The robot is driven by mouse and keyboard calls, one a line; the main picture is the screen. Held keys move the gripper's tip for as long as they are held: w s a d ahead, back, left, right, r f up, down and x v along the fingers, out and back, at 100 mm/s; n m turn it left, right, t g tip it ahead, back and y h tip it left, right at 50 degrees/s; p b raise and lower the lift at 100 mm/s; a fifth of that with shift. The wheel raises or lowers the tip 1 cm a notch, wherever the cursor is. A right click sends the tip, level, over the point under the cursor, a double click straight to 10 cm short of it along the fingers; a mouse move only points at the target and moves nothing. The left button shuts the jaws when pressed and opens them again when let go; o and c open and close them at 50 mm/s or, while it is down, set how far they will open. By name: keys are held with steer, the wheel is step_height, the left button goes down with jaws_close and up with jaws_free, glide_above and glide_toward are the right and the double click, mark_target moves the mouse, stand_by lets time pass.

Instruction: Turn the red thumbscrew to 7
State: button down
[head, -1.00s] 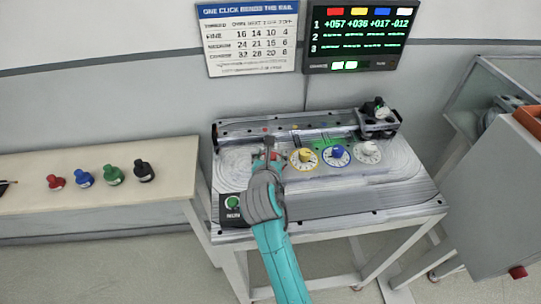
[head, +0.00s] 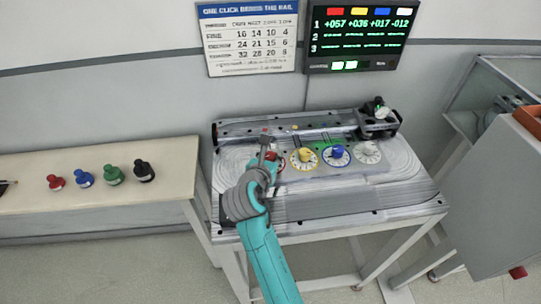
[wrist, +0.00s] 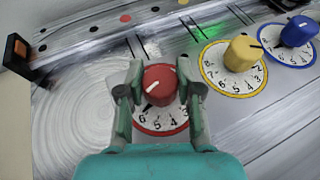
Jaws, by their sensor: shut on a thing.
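The red thumbscrew (wrist: 160,82) stands on a white dial with a red rim (wrist: 160,122), on the bench. Its knob has a pale line that slants to the lower left in the wrist view. Dial figures 6, 5 and 4 show below it; the far side of the dial is hidden by the knob, so I cannot tell its exact reading. My gripper (wrist: 160,92) is shut on the knob, one finger on each side. In the head view my gripper (head: 268,155) is over the red dial (head: 279,161), partly covering it.
A yellow dial (head: 303,159), a blue dial (head: 337,155) and a white dial (head: 368,152) stand to the right. A rail (head: 300,127) runs behind them. A screen (head: 360,38) and a chart (head: 248,38) hang on the wall.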

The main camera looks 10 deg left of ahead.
steer(key=shift+m+g+h, duration=0.6)
steer(key=shift+m+h, duration=1.4)
steer(key=shift+h, duration=0.3)
steer(key=c, duration=0.7)
jaws_free()
steer(key=shift+c, duration=0.2)
steer(key=v, duration=1.2)
steer(key=shift+a, duration=0.1)
